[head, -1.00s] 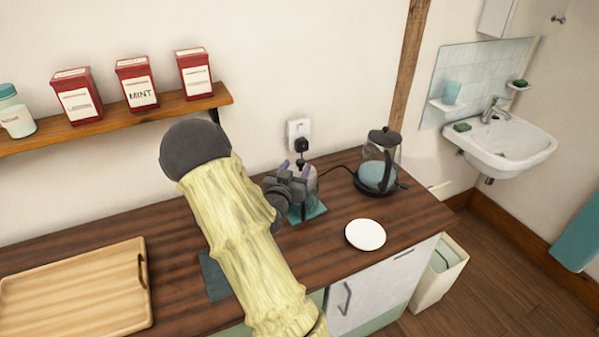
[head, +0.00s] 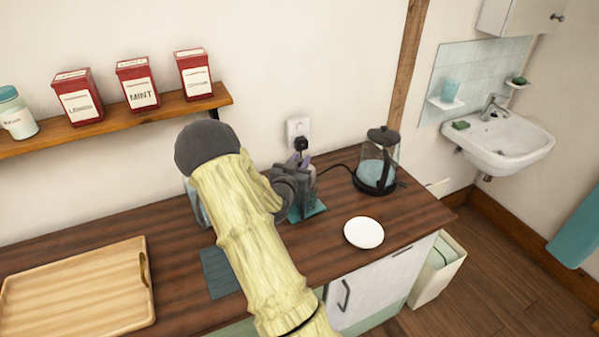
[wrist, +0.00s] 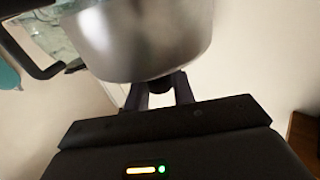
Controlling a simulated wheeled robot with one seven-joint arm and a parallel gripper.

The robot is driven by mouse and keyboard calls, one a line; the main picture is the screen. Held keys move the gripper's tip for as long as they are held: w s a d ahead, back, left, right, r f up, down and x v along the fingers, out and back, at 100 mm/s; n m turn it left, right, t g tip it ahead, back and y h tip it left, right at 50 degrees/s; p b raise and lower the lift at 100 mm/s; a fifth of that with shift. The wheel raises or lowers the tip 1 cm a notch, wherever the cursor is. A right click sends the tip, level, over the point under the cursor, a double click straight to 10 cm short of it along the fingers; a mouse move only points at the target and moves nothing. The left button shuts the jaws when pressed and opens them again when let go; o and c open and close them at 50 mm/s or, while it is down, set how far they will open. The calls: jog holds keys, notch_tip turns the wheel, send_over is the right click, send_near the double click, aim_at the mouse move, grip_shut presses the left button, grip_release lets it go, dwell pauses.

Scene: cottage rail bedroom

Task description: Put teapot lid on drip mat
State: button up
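My gripper (head: 299,161) is at the back of the counter, at the upper part of a small glassy or metallic pot (head: 310,180), which it partly hides. In the wrist view a rounded silver body with a dark knob (wrist: 160,84), seemingly the teapot lid or pot, fills the upper middle. My gripper's two fingers (wrist: 160,92) stand on either side of the knob. The silver body hides their tips, so I cannot tell whether they touch it. The pot stands on a teal mat (head: 321,208). A dark ribbed mat (head: 219,274), perhaps the drip mat, lies nearer the front.
A glass kettle (head: 374,172) stands right of the pot, its cord running to a wall socket. A white round plate (head: 364,232) lies near the front edge. A wooden tray (head: 75,295) fills the left. A shelf (head: 160,113) with tins hangs above.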

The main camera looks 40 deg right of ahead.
grip_shut()
notch_tip(320, 180, up, 10)
jog(key=shift+b, duration=0.55)
jog(key=shift+w+f, duration=0.1)
dwell(0.7)
